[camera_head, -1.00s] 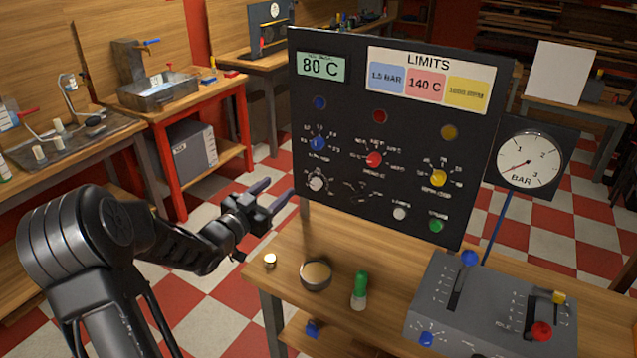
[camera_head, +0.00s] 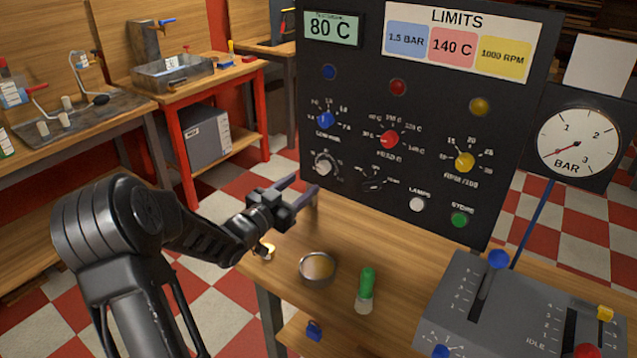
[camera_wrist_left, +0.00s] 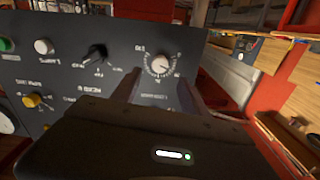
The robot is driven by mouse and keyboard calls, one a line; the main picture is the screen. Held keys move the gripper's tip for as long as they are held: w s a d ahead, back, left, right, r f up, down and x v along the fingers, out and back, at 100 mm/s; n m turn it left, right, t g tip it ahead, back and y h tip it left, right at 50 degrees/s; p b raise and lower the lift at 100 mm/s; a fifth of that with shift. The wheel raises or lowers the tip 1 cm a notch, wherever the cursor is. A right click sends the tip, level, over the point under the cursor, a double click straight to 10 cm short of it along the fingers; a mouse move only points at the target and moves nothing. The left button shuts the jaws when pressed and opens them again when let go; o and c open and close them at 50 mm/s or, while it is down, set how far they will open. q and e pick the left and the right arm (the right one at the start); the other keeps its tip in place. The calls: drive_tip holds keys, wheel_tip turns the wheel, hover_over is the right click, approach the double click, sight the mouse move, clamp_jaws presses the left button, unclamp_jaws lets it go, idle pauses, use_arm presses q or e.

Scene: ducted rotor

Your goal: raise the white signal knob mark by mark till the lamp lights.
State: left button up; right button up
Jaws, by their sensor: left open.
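The white knob (camera_head: 326,164) sits at the lower left of the dark upright panel (camera_head: 350,100), with a ring of small marks around it. It also shows in the left wrist view (camera_wrist_left: 160,66), upside down. My left gripper (camera_head: 307,183) is open and empty, just in front of the panel. In the wrist view the knob appears between its two fingers, which look apart from it. The blue lamp (camera_head: 330,72), red lamp (camera_head: 398,87) and yellow lamp (camera_head: 479,106) all look dark. My right gripper is out of view.
Blue (camera_head: 326,119), red (camera_head: 389,139) and yellow (camera_head: 465,162) knobs sit above. A black selector (camera_head: 373,185), white button (camera_head: 417,204) and green button (camera_head: 459,220) are nearby. A round tin (camera_head: 318,268), green-topped bottle (camera_head: 366,290) and lever box (camera_head: 455,315) stand on the bench.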

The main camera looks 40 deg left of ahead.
sight(321, 170)
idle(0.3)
use_arm(q)
drive_tip(key=w+p, duration=0.1)
drive_tip(key=w, duration=0.7)
drive_tip(key=shift+a+p, duration=0.1)
drive_tip(key=shift+p, duration=0.2)
drive_tip(key=shift+s, duration=0.1)
clamp_jaws()
